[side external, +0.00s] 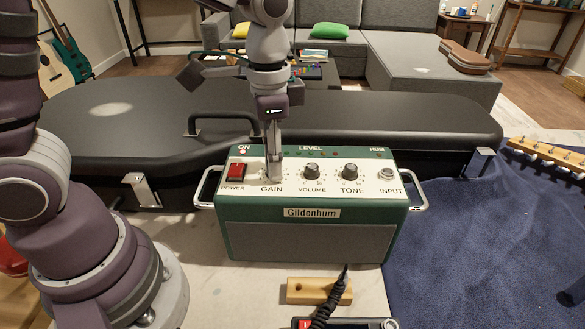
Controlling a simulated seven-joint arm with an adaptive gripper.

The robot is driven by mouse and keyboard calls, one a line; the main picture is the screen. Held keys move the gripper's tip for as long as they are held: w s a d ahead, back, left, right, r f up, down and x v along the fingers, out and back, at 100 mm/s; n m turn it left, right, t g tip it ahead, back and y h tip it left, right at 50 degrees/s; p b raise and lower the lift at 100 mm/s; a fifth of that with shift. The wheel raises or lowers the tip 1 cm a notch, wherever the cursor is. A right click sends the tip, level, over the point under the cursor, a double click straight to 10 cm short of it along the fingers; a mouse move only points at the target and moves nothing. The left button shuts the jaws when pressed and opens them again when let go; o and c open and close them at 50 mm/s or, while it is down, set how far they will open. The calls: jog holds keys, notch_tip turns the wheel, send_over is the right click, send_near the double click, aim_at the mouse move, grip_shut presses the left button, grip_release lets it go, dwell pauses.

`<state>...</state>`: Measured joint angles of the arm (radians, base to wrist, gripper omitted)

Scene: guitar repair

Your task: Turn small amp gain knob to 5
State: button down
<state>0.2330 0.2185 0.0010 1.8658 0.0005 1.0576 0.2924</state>
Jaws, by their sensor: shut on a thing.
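A small green amp (305,240) with a white top panel stands on the table, its front facing the camera. The panel carries a red power switch (236,172), a volume knob (311,170), a tone knob (349,172) and an input jack (386,174). My gripper (273,179) points straight down at the gain position, just above the GAIN label. It is shut there on the gain knob, which its fingers hide. The pointer and the number it faces cannot be seen.
A black guitar case (390,118) lies right behind the amp. Metal handles (419,194) stick out from the amp's sides. A wooden block (319,291) and a black cable (330,300) lie in front. A blue cloth (480,250) and a guitar headstock (548,152) are at the right.

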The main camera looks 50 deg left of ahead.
jog(key=c, duration=1)
grip_release()
notch_tip(320, 180, up, 12)
